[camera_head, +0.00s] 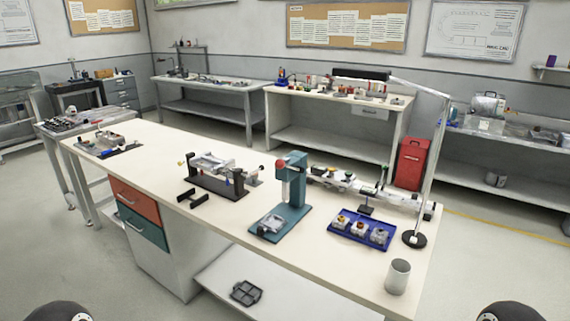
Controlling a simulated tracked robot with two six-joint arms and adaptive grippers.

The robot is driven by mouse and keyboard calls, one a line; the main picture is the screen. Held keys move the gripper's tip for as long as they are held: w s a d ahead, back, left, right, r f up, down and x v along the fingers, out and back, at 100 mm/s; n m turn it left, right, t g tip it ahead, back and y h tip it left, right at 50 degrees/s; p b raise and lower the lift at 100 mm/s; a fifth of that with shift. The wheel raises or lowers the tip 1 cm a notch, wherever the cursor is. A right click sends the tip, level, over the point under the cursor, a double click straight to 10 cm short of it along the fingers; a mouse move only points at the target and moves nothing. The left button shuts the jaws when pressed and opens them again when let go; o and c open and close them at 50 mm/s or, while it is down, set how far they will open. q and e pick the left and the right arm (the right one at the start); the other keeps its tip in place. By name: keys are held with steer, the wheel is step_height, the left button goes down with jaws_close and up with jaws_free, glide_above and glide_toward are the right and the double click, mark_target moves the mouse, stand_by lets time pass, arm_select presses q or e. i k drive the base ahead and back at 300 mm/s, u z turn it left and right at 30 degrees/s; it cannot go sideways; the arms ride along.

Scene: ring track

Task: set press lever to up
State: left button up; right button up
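The teal press (297,185) stands upright on the long white workbench, on a flat teal base. A red ball knob (279,164) shows at the upper left of its head, seemingly the end of the press lever. The lever's arm is too small to make out, so I cannot tell its exact angle. A pale, clear-looking part (272,222) lies on the press base. Neither of my grippers is in view; only dark rounded parts of my own arms show at the two bottom corners.
A blue tray (338,229) with several small parts lies right of the press. A grey cup (398,276) and a lamp stand (415,239) are near the right end. A black fixture (213,183) stands to the left. The bench (235,223) is clear in front-left of the press.

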mark_target(280, 164)
steer(key=z, duration=0.15)
steer(key=k, duration=0.9)
steer(key=u, duration=0.2)
steer(key=i, duration=0.9)
steer(key=z, duration=0.15)
steer(key=k, duration=0.6)
steer(key=z, duration=0.2)
steer(key=i, duration=1.2)
steer(key=z, duration=0.15)
